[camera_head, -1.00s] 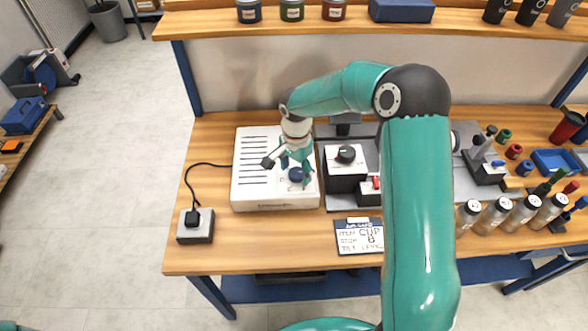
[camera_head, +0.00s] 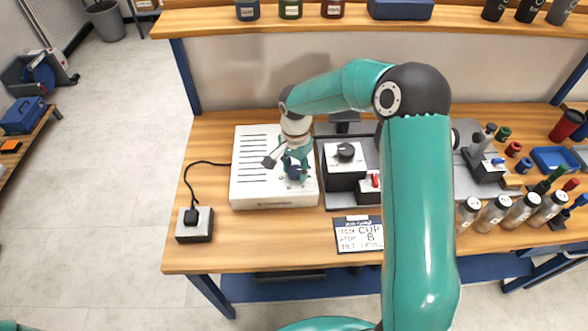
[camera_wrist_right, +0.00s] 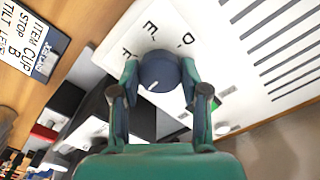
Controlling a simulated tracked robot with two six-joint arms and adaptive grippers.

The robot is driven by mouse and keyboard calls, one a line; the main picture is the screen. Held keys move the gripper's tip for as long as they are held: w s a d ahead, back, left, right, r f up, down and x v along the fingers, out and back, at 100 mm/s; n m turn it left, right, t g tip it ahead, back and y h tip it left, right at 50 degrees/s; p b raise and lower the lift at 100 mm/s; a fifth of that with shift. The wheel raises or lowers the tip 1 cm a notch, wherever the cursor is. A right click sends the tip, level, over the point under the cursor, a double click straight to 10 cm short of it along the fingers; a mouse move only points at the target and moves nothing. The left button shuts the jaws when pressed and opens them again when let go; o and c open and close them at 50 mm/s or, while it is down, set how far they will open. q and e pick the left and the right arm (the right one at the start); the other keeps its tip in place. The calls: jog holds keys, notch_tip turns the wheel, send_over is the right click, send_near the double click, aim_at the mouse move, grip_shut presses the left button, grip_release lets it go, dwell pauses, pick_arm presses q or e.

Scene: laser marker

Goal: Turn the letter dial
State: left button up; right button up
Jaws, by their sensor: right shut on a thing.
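The letter dial (camera_wrist_right: 158,72) is a round dark blue knob with a white pointer line, on the top of a white box (camera_head: 250,188). In the right wrist view, the letters D, E and F show on the box around it. The pointer line is on the side towards the gripper, slanting to the lower left. My right gripper (camera_wrist_right: 160,88) has one finger on each side of the dial and is shut on it. In the head view, my right gripper (camera_head: 295,170) hides most of the dial. My left gripper is not in view.
A card (camera_head: 358,234) reads item CUP, stop B, tilt LEVEL. Right of the white box stands a unit with a black knob (camera_head: 345,151) and a red switch (camera_head: 375,181). Several bottles (camera_head: 495,213) stand at the right.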

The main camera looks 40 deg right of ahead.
jog(key=n+b, duration=0.1)
jog(key=n, duration=0.1)
jog(key=shift+w+n+b, duration=0.2)
jog(key=shift+n+b, duration=0.1)
jog(key=shift+n, duration=0.1)
jog(key=n+b, duration=0.1)
jog(key=n, duration=0.1)
jog(key=shift+n, duration=0.3)
jog(key=n, duration=0.2)
jog(key=shift+r+n+b, duration=0.1)
jog(key=shift+n+b, duration=0.2)
jog(key=shift+b, duration=0.05)
jog(key=shift+n, duration=1.5)
jog(key=shift+r, duration=0.1)
jog(key=o, duration=1.1)
jog(key=shift+o, duration=0.2)
